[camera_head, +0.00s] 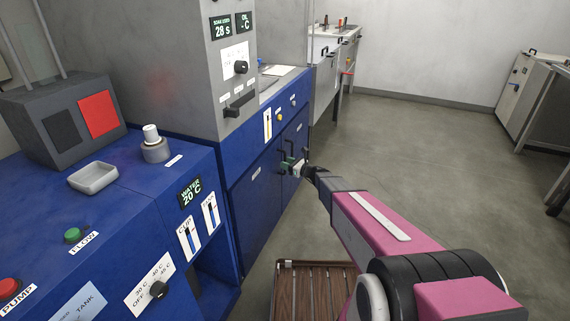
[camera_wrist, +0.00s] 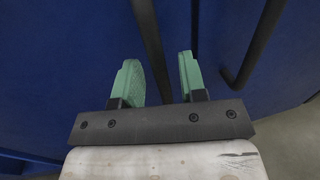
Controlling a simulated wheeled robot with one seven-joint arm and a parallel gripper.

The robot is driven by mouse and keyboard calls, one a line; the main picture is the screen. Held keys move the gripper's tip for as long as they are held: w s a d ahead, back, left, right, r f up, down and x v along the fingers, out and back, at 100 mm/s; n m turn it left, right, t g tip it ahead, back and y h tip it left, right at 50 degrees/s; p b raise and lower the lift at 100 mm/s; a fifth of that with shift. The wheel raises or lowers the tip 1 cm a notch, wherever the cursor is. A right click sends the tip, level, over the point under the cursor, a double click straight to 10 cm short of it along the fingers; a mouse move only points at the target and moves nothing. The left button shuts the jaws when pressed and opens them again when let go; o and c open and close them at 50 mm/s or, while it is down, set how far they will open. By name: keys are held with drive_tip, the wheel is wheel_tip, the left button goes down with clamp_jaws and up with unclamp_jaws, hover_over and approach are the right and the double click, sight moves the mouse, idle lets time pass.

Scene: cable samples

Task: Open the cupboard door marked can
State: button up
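Two blue cupboard doors stand side by side under the counter: a left door (camera_head: 252,205) with a small pale label (camera_head: 256,173), and a right door (camera_head: 297,138). I cannot read the label, so I cannot tell which door is marked can. Both doors look shut. My gripper (camera_head: 291,165) is at the black bar handles by the seam. In the wrist view its green fingers (camera_wrist: 160,78) are apart, with the left door's handle (camera_wrist: 147,35) running between them. I see no clear grip on it. The right door's handle (camera_wrist: 252,50) is to the right, outside the fingers.
A slatted wooden platform (camera_head: 315,290) is on the floor below my arm. The blue counter (camera_head: 125,190) with a tray (camera_head: 93,177), buttons and sliders fills the left. Open grey floor (camera_head: 430,170) lies to the right. A bench (camera_head: 325,75) stands beyond the cupboard.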

drive_tip(key=shift+w+a, duration=0.35)
drive_tip(key=shift+a, duration=0.2)
clamp_jaws()
